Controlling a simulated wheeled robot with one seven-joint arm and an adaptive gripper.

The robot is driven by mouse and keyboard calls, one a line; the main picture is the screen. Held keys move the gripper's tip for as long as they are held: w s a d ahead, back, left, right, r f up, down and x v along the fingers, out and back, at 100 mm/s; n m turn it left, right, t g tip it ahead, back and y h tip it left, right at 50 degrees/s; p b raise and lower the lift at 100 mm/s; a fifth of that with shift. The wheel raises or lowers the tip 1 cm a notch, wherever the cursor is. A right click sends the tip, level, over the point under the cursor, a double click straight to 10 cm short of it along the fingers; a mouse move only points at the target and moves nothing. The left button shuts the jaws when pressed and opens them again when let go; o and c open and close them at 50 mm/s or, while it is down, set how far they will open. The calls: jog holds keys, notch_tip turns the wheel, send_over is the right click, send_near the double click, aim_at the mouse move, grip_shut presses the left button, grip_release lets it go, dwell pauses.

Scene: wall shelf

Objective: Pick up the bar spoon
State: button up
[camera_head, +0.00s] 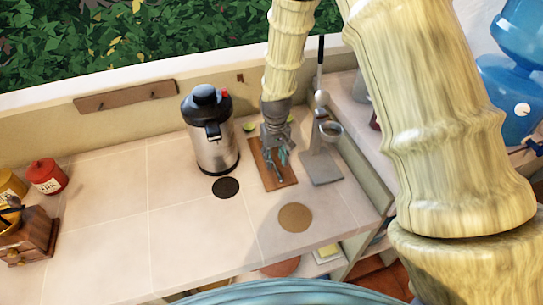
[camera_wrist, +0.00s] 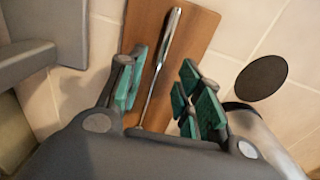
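The bar spoon (camera_wrist: 168,45) is a thin silver metal rod with a thicker end, lying on a brown wooden board (camera_wrist: 197,38) in the wrist view. The board also shows in the head view (camera_head: 285,182). My gripper (camera_head: 276,165) is over the board in the head view. In the wrist view, my gripper (camera_wrist: 163,72) is open, with its teal finger pads on either side of the spoon and gaps between them and it. The spoon's lower end is hidden by the gripper body. I cannot make out the spoon clearly in the head view.
A steel airpot (camera_head: 213,150) stands left of the board, a grey metal stand (camera_head: 322,168) close on its right. A black coaster (camera_head: 226,188) and a cork coaster (camera_head: 295,217) lie nearer. A red canister (camera_head: 47,177) and wooden grinder (camera_head: 38,233) are far left. The counter between is clear.

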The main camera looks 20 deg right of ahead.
aim_at(274, 165)
jog(key=shift+w+f+p, duration=0.15)
jog(key=shift+w+f, duration=0.1)
jog(key=shift+f, duration=0.5)
jog(key=shift+w+f+p, duration=0.15)
jog(key=shift+w+f, duration=0.1)
jog(key=shift+f, duration=0.5)
jog(key=shift+s+r, duration=0.2)
jog(key=shift+s, duration=0.1)
jog(key=shift+w+f, duration=0.15)
jog(key=shift+w, duration=0.05)
grip_shut()
jog(key=shift+s, duration=0.1)
